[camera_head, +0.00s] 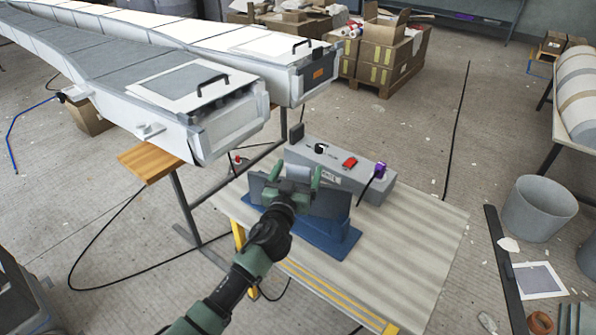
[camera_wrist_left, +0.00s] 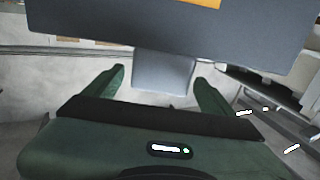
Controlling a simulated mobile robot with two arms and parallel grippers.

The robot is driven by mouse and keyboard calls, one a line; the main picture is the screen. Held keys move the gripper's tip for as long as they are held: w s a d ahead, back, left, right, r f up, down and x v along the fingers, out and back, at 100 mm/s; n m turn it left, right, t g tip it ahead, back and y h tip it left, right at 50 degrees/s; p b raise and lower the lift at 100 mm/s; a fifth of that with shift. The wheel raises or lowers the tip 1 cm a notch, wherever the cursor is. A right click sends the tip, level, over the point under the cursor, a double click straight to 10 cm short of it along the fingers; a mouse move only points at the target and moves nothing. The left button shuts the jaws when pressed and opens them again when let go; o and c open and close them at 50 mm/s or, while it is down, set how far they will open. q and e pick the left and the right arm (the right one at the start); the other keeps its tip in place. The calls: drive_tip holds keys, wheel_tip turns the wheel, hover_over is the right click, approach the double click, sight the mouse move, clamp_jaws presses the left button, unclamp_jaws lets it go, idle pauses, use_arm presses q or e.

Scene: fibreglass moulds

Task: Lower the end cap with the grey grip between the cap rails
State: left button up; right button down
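The end cap (camera_head: 332,204), a dark grey plate, stands on a blue stand (camera_head: 325,240) on the work table. In the left wrist view the plate (camera_wrist_left: 160,22) fills the top, with part of an orange label. The grey grip (camera_wrist_left: 163,76) lies between the fingers of my left gripper (camera_wrist_left: 161,78); narrow gaps show on both sides, so it looks open around the grip. In the head view this gripper (camera_head: 296,178) is at the cap. My right gripper is out of view.
A grey box (camera_head: 340,172) with a red button stands behind the cap on the table (camera_head: 415,235). The far mould (camera_head: 317,75) has an orange label on its end. A wooden board (camera_head: 150,161) juts out below the near mould. The table's right side is clear.

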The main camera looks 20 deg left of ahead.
use_arm(q)
drive_tip(key=shift+r, duration=0.15)
drive_tip(key=s+b, duration=0.1)
drive_tip(key=s, duration=1.1)
drive_tip(key=shift+d, duration=0.25)
